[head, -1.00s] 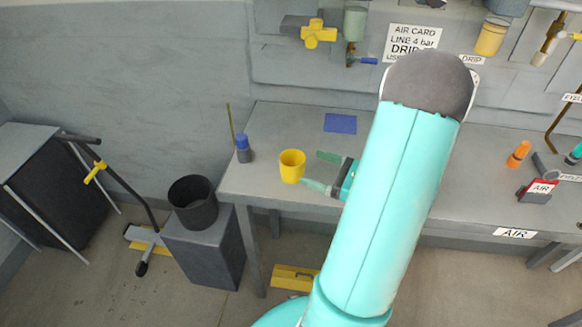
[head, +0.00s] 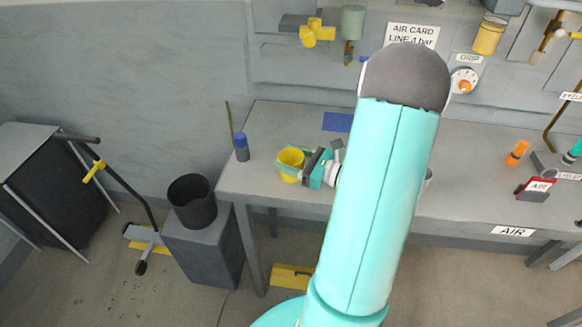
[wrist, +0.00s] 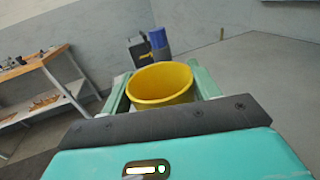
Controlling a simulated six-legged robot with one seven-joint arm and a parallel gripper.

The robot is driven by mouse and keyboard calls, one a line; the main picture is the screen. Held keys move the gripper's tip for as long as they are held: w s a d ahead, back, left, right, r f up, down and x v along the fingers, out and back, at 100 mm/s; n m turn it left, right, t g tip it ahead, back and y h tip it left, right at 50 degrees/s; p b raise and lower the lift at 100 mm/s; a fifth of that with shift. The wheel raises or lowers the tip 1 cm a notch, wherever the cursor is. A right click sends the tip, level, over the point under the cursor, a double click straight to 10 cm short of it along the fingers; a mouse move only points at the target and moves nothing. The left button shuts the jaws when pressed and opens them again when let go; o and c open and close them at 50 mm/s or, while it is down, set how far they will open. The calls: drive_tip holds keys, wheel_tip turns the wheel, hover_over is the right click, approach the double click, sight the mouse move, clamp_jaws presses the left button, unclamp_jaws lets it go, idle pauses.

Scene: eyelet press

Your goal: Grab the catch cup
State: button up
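The catch cup, which I take to be the yellow cup (head: 291,157), stands upright near the left end of the grey bench. My gripper (head: 282,160) reaches it from the right, with one green finger on the far side and one on the near side. In the wrist view the yellow cup (wrist: 160,86) sits between the two fingers, its open rim facing me. The fingers look spread around it, with little room on each side; firm contact does not show. The cup's lower part is hidden by the gripper body.
A blue-capped bottle (head: 242,147) stands left of the cup, near a thin upright rod. A blue mat (head: 338,122) lies behind. A black bin (head: 192,201) stands on a grey block left of the bench. Orange and red items sit on the right.

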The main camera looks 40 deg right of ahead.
drive_tip(key=c, duration=0.4)
